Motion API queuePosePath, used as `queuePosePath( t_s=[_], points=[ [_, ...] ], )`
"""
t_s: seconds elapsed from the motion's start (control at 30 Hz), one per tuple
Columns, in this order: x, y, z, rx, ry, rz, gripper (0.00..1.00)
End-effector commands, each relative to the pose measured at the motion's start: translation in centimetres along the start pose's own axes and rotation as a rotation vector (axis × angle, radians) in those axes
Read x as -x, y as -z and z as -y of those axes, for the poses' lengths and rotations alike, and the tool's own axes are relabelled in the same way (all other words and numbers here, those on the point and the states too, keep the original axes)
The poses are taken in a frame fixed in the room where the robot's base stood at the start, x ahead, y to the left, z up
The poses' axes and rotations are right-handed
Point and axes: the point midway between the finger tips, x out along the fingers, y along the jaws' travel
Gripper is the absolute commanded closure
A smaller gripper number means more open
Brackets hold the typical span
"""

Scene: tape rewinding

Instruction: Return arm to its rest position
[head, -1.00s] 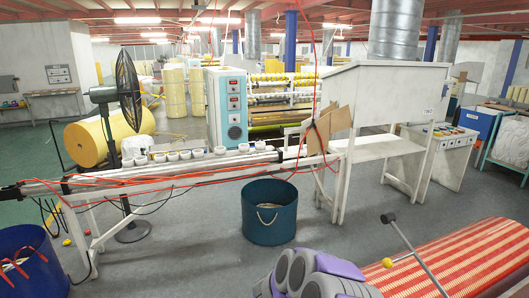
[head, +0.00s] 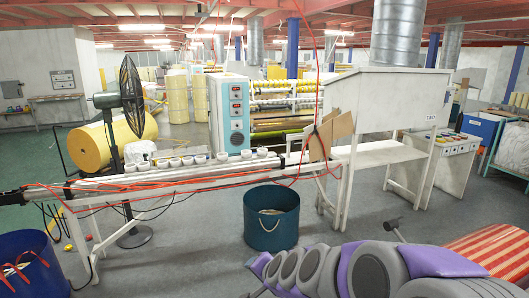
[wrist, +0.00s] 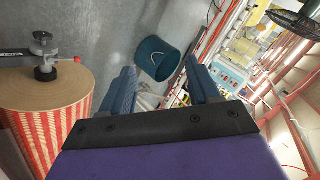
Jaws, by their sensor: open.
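My gripper (wrist: 160,66) shows in the wrist view with its two blue fingers wide apart and nothing between them close up. It is open and empty. The blue bucket (wrist: 158,58) is on the floor beyond the fingers. In the head view, my grey and purple arm crosses the bottom right, and the gripper's fingers cannot be made out. The red-striped roll (head: 497,250) lies at the lower right, partly hidden behind my arm. In the wrist view this roll (wrist: 52,125) is at the left, with a metal rod and knob at its end.
A long white workbench (head: 165,180) with small white rolls and red cables runs across the left and middle. The blue bucket (head: 271,222) stands before it. Grey floor around the bucket is clear.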

Motion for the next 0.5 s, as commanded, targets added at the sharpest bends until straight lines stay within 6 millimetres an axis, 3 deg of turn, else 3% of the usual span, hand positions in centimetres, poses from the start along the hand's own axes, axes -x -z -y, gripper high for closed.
queuePosePath(
  t_s=[0.27,0.5],
  points=[
    [7.3,-5.5,-3.8,0.242,-0.110,0.225,0.39],
    [14.4,-9.8,-10.0,0.410,-0.271,0.418,0.39]
  ],
)
